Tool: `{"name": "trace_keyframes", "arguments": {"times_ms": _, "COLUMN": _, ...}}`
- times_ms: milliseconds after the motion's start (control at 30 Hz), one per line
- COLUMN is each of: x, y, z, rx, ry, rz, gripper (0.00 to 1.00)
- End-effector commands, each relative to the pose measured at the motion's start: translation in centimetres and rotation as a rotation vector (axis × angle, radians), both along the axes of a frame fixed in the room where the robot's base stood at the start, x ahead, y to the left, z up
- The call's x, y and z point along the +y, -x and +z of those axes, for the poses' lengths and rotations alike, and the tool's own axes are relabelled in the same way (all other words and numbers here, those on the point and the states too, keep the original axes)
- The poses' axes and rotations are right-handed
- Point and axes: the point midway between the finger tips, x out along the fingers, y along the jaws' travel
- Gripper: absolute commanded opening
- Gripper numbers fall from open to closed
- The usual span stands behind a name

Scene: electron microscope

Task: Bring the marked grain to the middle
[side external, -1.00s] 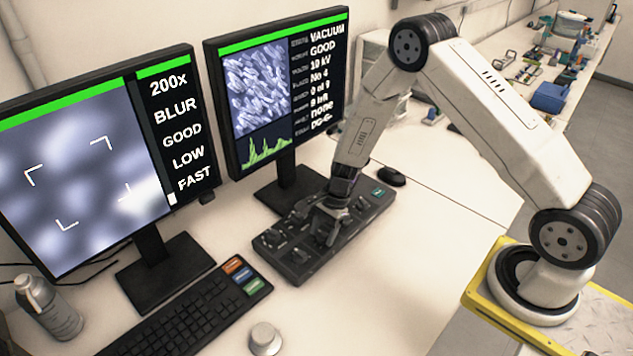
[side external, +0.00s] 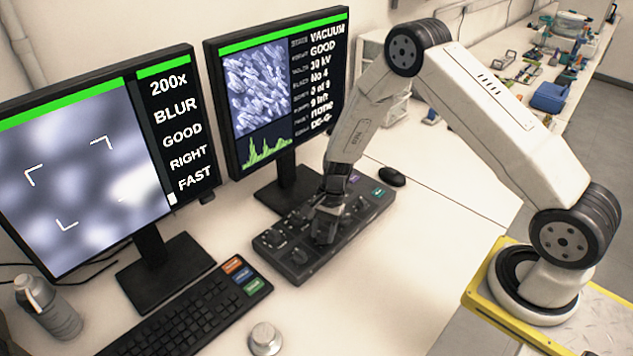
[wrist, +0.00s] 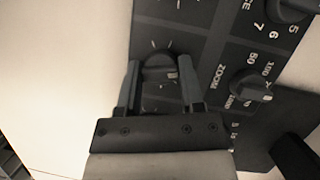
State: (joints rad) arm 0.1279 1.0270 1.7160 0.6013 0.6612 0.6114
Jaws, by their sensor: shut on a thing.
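My gripper (side external: 325,213) is down at the black control panel (side external: 268,240). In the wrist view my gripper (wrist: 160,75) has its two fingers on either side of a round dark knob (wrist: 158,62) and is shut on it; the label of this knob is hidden. The left monitor (side external: 80,180) shows a blurred grey picture with white corner brackets around its middle. Its side text reads 200x, BLUR, GOOD, RIGHT, FAST. No marked grain can be told apart in the blur. The zoom knob (wrist: 250,88) is to the right of the held knob.
The right monitor (side external: 260,90) shows sharp grains and a green graph. A keyboard (side external: 185,320) with coloured keys, a loose silver knob (side external: 265,338), a bottle (side external: 48,308) and a mouse (side external: 391,176) lie around the panel. The desk front right is clear.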

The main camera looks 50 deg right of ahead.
Motion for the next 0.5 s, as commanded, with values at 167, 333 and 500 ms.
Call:
{"name": "trace_keyframes", "arguments": {"times_ms": 167, "x": 0.00, "y": -0.06, "z": 0.01, "rx": 0.000, "ry": 0.000, "rz": 0.156, "gripper": 0.00}}
{"name": "trace_keyframes", "arguments": {"times_ms": 333, "x": -0.01, "y": -0.12, "z": 0.03, "rx": -0.001, "ry": 0.001, "rz": 0.291, "gripper": 0.00}}
{"name": "trace_keyframes", "arguments": {"times_ms": 500, "x": -0.01, "y": -0.11, "z": 0.03, "rx": 0.000, "ry": 0.000, "rz": 0.395, "gripper": 0.00}}
